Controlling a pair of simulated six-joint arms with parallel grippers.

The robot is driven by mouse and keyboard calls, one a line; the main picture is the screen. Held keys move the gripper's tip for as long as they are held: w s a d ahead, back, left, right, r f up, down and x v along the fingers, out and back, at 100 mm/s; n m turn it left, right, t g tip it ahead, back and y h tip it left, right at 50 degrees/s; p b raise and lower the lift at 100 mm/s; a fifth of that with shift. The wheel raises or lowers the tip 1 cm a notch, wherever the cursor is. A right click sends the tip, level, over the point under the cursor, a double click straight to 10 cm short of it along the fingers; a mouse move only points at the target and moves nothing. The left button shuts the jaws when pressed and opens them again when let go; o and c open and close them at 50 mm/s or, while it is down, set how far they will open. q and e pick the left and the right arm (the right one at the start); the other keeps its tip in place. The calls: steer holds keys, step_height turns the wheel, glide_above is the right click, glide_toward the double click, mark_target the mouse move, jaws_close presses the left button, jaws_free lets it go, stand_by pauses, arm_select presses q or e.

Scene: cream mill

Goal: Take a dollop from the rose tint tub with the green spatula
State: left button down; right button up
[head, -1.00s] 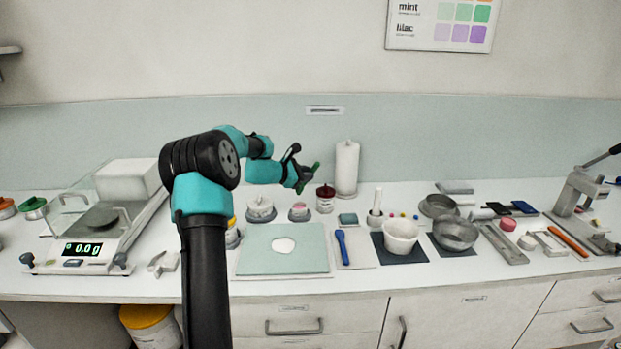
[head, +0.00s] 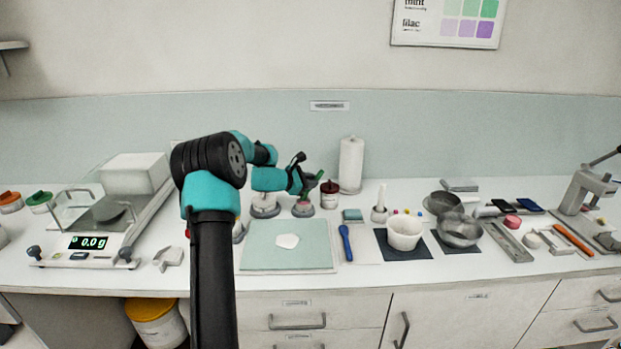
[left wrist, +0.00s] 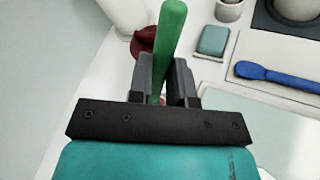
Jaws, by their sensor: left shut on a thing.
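The green spatula is upright in my left gripper (head: 307,184). Its green handle (left wrist: 172,30) rises from between the two dark fingers in the left wrist view, and a bit of it (head: 320,174) shows in the head view. The left gripper (left wrist: 162,85) is shut on it. A small grey tub with a pinkish top, which looks like the rose tint tub (head: 303,210), stands on the counter just below the gripper. The gripper partly covers it, and the spatula's lower end is hidden, so I cannot tell whether it touches the contents. My right gripper is not in view.
A dark red-lidded jar (head: 330,194) and a paper roll (head: 351,165) stand close right of the gripper. A wider white-topped tub (head: 264,206) is to the left.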

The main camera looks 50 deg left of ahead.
arm_select(q)
steer(key=shift+f, duration=1.9)
step_height(320, 180, up, 7)
stand_by(0.4)
